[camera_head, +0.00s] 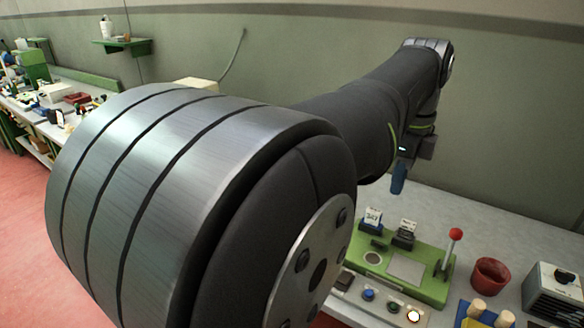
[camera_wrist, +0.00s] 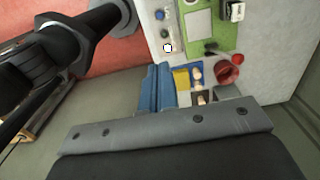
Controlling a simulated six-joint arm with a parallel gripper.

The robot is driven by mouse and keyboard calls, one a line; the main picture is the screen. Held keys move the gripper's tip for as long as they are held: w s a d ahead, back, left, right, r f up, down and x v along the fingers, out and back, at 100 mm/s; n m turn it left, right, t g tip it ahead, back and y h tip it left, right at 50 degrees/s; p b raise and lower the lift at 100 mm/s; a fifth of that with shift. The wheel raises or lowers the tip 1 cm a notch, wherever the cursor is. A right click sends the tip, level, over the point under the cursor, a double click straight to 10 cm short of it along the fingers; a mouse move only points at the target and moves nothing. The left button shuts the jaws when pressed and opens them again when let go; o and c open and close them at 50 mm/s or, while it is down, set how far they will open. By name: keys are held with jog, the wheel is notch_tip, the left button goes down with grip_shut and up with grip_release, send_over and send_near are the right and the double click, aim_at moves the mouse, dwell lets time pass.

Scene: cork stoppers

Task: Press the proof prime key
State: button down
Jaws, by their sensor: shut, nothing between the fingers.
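A strip of keys runs along the front of a green machine (camera_head: 430,285). It carries a blue key (camera_head: 368,294), a darker key (camera_head: 393,307) and a glowing white key (camera_head: 413,316). In the wrist view the blue key (camera_wrist: 160,14), a dark green key (camera_wrist: 164,34) and the white key (camera_wrist: 167,48) also show. Their labels are too small to read, so I cannot tell which is the proof prime key. My gripper (camera_head: 398,188) hangs well above and behind the machine in the head view. Its blue fingers (camera_wrist: 157,70) are shut and empty, apart from the keys.
A red-knobbed lever (camera_head: 455,235) stands at the machine's right. Beyond it are a red cup (camera_head: 490,275), a blue tray (camera_head: 463,312) with corks (camera_head: 478,308) and a grey box (camera_head: 553,292). Two card holders (camera_head: 373,218) stand at the machine's back. Grey bench behind is bare.

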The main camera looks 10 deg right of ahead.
notch_tip(320, 180, down, 11)
jog(key=m+t+y, duration=0.3)
jog(key=m, duration=0.2)
jog(key=m+t, duration=0.6)
jog(key=m, duration=0.3)
send_over(369, 294)
notch_tip(369, 294, down, 10)
jog(key=shift+s+d, duration=0.25)
jog(key=shift+s, duration=0.15)
jog(key=shift+f, duration=0.15)
jog(key=shift+f, duration=4.3)
jog(key=shift+f, duration=0.4)
